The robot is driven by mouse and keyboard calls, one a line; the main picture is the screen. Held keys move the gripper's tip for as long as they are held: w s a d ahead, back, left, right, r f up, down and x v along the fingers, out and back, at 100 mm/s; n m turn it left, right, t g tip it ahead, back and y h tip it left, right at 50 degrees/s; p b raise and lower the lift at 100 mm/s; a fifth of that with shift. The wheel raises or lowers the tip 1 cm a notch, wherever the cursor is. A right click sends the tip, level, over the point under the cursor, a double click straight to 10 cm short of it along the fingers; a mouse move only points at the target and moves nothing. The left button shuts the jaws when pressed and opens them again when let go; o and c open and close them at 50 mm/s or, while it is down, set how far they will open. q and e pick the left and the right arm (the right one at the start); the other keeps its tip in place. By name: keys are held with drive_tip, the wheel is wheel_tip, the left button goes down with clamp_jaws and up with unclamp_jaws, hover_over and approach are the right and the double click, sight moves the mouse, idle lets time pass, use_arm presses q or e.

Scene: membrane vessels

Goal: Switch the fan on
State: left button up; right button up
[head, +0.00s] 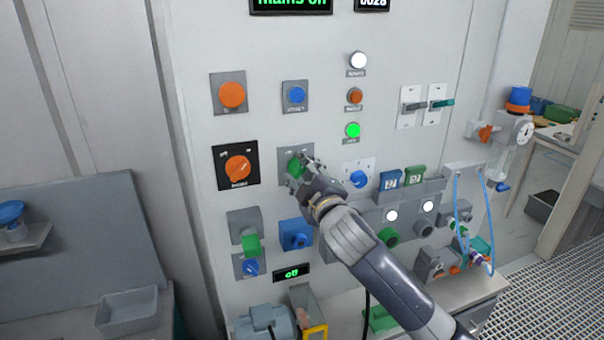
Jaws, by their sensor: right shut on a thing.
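A green rotary knob (294,168) sits on a grey plate in the middle of the grey control panel (190,70). My right gripper (302,166) reaches in from the lower right and is shut on this knob, with its fingers covering the knob's right side. The label on the knob's plate is partly hidden and too small to read, so I cannot tell whether it is the fan switch. A small display (291,273) below reads "off" in green. My left gripper is not in view.
Close around are an orange knob (238,168) on a black plate, a blue button (296,95), a blue dial (358,180) and a blue socket (296,234). A lit green lamp (352,130) is above right. Lever switches (413,107) and a shelf of blocks stand further right.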

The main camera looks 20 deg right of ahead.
drive_tip(key=shift+m, duration=0.4)
drive_tip(key=o, duration=1.1)
drive_tip(key=shift+c, duration=0.2)
drive_tip(key=s, duration=1.2)
drive_tip(key=shift+d, duration=0.2)
drive_tip(key=shift+f, duration=0.1)
